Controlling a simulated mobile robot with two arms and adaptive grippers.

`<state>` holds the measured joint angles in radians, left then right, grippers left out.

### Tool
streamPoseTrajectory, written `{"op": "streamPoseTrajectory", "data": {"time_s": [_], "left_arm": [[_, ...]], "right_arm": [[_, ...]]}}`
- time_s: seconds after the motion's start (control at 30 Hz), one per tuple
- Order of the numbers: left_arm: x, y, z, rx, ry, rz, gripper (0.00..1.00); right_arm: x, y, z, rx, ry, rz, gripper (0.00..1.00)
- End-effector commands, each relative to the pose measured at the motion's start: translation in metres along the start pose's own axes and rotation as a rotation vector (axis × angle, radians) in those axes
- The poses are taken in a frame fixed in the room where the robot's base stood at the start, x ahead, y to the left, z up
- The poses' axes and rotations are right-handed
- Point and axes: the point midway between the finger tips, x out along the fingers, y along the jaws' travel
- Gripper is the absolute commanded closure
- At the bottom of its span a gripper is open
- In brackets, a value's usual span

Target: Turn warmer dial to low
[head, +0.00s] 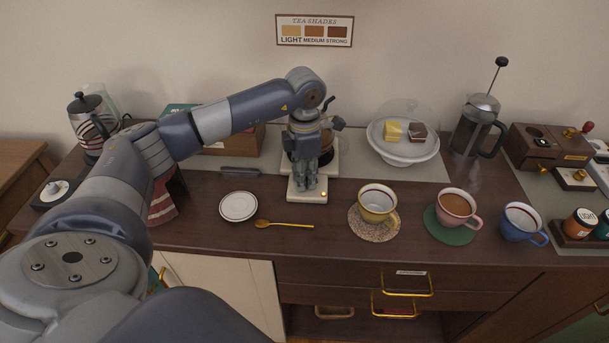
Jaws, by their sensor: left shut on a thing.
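The warmer (331,165) is a white unit on the counter at the middle of the head view, with a small lit orange light (323,194) at its front right. A dark-handled pot (327,104) stands on it, mostly hidden behind my arm. My left gripper (306,188) reaches down over the warmer's front panel from above. Its fingers are shut at the spot of the warmer dial, which they hide, so the dial's setting cannot be read. My right gripper is not in view.
A white saucer (238,206) and a gold spoon (284,224) lie in front of the warmer. A yellow cup (377,203), pink cup (459,206) and blue cup (523,223) stand to the right. A domed cake stand (404,156) and French press (476,127) are behind.

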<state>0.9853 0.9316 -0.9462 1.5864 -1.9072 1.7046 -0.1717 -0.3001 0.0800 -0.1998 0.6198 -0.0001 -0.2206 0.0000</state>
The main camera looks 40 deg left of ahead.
Motion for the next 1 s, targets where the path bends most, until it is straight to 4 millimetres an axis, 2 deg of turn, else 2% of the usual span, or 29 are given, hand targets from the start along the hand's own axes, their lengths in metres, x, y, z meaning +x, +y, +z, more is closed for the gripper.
{"op": "streamPoseTrajectory", "data": {"time_s": [0.37, 0.4, 0.43, 0.77, 0.87, 1.0], "left_arm": [[-0.002, 0.002, 0.001, -0.005, -0.004, 0.004, 1.0], [-0.002, 0.002, 0.001, -0.005, -0.004, 0.004, 0.73], [-0.002, 0.002, 0.001, -0.005, -0.004, 0.004, 0.7], [-0.002, 0.001, 0.0, -0.003, -0.002, 0.002, 0.7], [-0.009, 0.001, 0.001, -0.003, -0.003, 0.002, 0.7], [-0.033, 0.001, 0.001, -0.003, -0.005, 0.005, 0.7]], "right_arm": [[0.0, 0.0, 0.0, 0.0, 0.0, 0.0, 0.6], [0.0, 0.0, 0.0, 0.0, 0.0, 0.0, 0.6], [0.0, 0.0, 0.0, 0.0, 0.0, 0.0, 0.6], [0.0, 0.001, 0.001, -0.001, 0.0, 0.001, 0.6], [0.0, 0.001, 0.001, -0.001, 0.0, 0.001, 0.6], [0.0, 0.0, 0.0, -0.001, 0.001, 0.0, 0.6]]}}
